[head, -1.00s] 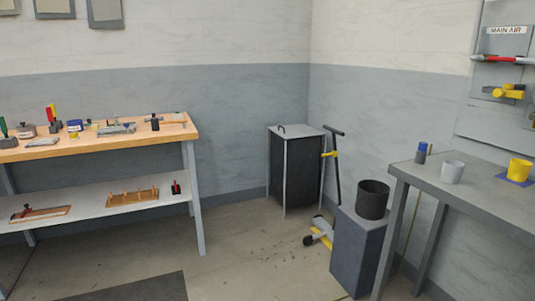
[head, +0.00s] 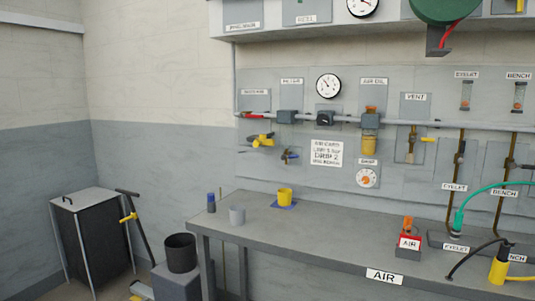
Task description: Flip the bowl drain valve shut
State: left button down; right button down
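An air panel (head: 300,170) hangs on the wall above the grey bench. An amber bowl (head: 370,144) hangs below a pipe fitting with an orange top. Left of it, a small blue-handled valve (head: 289,156) sits low on the panel beside a yellow valve (head: 262,140). No readable label marks either as the bowl drain valve, and their open or shut state is too small to tell. A vent fitting (head: 411,147) with a yellow lever pointing right is right of the bowl. Neither of my grippers is in view.
The grey bench (head: 300,228) carries a yellow cup (head: 285,197), a grey cup (head: 237,215), a blue-capped bottle (head: 211,203) and a red AIR block (head: 409,243). A black bucket (head: 180,253) stands left of the bench. Green and black hoses lie at the right. The bench's middle is clear.

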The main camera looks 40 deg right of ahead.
aim_at(283, 156)
jog(key=i+z, duration=0.15)
jog(key=z, duration=0.25)
jog(key=i+z, duration=0.2)
jog(key=z, duration=0.2)
